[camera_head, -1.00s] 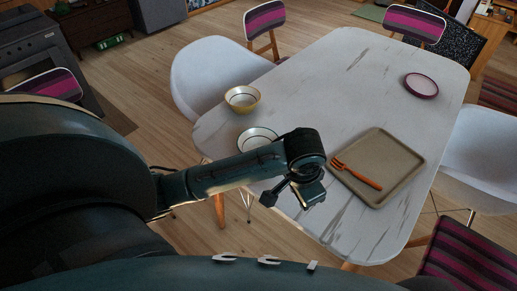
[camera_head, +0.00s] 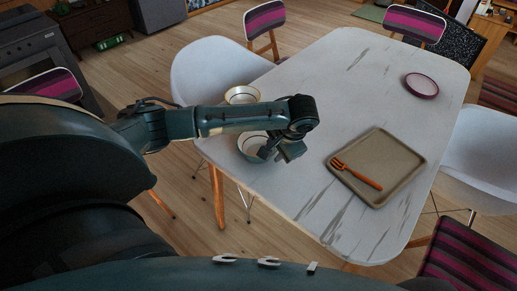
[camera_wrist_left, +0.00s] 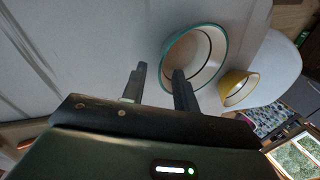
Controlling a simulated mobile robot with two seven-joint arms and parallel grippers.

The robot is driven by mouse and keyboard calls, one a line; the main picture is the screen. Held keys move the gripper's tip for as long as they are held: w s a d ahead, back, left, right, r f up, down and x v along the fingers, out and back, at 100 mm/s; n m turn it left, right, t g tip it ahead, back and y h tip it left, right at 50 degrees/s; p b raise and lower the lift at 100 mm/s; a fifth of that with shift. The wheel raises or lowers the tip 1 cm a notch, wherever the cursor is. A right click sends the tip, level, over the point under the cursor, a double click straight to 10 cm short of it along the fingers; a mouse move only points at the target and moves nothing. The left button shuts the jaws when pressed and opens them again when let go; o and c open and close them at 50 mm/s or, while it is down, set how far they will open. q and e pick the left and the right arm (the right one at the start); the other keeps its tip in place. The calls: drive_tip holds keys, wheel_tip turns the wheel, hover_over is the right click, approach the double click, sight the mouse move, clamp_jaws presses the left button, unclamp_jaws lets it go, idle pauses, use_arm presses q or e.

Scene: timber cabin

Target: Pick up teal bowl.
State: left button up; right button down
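The teal bowl (camera_head: 246,144) stands near the table's left edge in the head view, partly hidden behind my left gripper. In the left wrist view the teal bowl (camera_wrist_left: 205,50) shows a teal rim and pale inside. My left gripper (camera_head: 276,154) is beside the bowl's right side in the head view. My right gripper is not in view.
A yellow bowl (camera_head: 242,94) stands just beyond the teal one, partly covered by my left arm. A tan tray (camera_head: 399,157) with an orange fork (camera_head: 357,174) lies to the right on the marble table (camera_head: 330,85). A small plum dish (camera_head: 421,85) is farther back. White chairs flank the table.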

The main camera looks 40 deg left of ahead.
use_arm(q)
drive_tip(key=x, duration=0.5)
drive_tip(key=shift+a+f, duration=0.1)
drive_tip(key=shift+a, duration=0.1)
drive_tip(key=shift+c, duration=0.5)
clamp_jaws()
drive_tip(key=shift+w, duration=0.1)
